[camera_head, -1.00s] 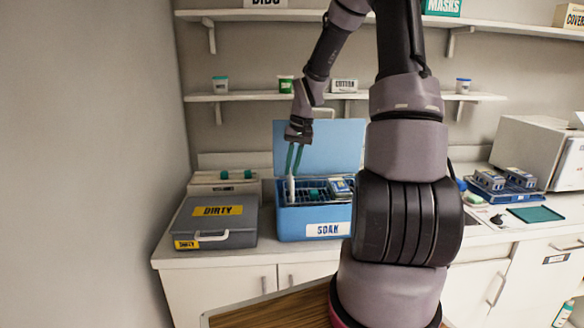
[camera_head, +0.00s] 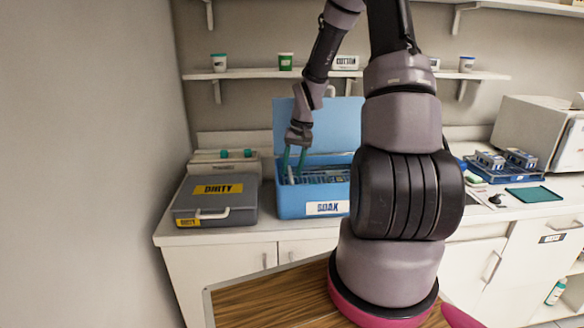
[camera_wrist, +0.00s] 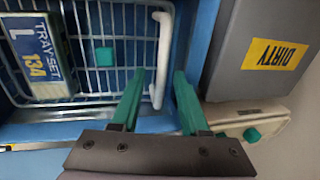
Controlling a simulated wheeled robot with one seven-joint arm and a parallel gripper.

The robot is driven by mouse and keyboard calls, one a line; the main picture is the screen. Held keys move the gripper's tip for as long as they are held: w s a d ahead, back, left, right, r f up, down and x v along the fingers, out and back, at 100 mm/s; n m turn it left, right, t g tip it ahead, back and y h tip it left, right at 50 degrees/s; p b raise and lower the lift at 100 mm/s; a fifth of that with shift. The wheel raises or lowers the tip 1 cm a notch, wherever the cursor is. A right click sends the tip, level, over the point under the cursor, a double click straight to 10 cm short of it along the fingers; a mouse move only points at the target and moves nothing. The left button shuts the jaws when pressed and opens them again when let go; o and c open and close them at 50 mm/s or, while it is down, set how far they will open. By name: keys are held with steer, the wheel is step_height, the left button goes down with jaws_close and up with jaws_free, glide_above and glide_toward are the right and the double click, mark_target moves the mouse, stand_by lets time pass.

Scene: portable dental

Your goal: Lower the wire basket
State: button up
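The wire basket (camera_wrist: 100,48) sits down inside the blue SOAK box (camera_head: 325,207), whose lid stands open behind it. In the head view only its top shows near the box rim. Its white handle (camera_wrist: 162,55) stands at the side nearest the DIRTY case. My gripper (camera_wrist: 160,76) has green fingers, one on each side of the handle, with visible gaps. It is open and holds nothing. In the head view my gripper (camera_head: 293,175) reaches down to the box's left end.
A grey DIRTY case (camera_head: 217,205) stands close left of the SOAK box. A pale container with green knobs (camera_head: 225,165) is behind it. Blue racks (camera_head: 490,168) and a green mat (camera_head: 535,194) lie at the right. A shelf (camera_head: 240,73) runs above.

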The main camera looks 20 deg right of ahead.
step_height(320, 180, up, 11)
steer(key=d, duration=0.2)
steer(key=shift+s+f, duration=0.2)
steer(key=shift+s, duration=0.1)
stand_by(0.4)
steer(key=s+a+r+t, duration=0.3)
steer(key=s+a+r, duration=0.1)
steer(key=s+r, duration=0.6)
steer(key=s+a+r+m+t, duration=0.1)
steer(key=s+a+r+t, duration=0.2)
steer(key=s+r, duration=0.8)
steer(key=shift+s+a+r+t, duration=0.15)
steer(key=shift+s+a+t, duration=0.2)
steer(key=shift+a, duration=0.25)
